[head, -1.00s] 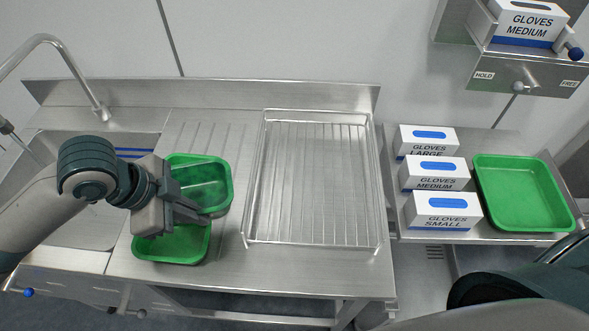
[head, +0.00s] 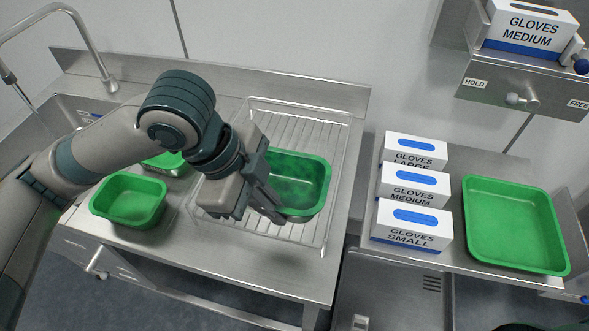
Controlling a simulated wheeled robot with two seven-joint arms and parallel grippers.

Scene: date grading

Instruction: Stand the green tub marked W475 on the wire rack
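A green tub (head: 308,180) is over the wire rack (head: 327,225) in the head view, toward its right side. My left gripper (head: 272,208) is shut on this tub's near-left rim. I cannot tell whether the tub touches the rack or hangs just above it. Its marking is not readable from here. A second green tub (head: 128,202) stands on the steel counter left of the rack. A third green tub (head: 166,163) lies behind it, mostly hidden by my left arm. No W475 label shows on any tub. My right gripper is not in view.
Several glove boxes (head: 411,227) stand in a row on the side table to the right, beside a large green tray (head: 510,225). A tap (head: 88,50) and sink are at the left. A steel wall shelf (head: 500,85) with another glove box is at upper right.

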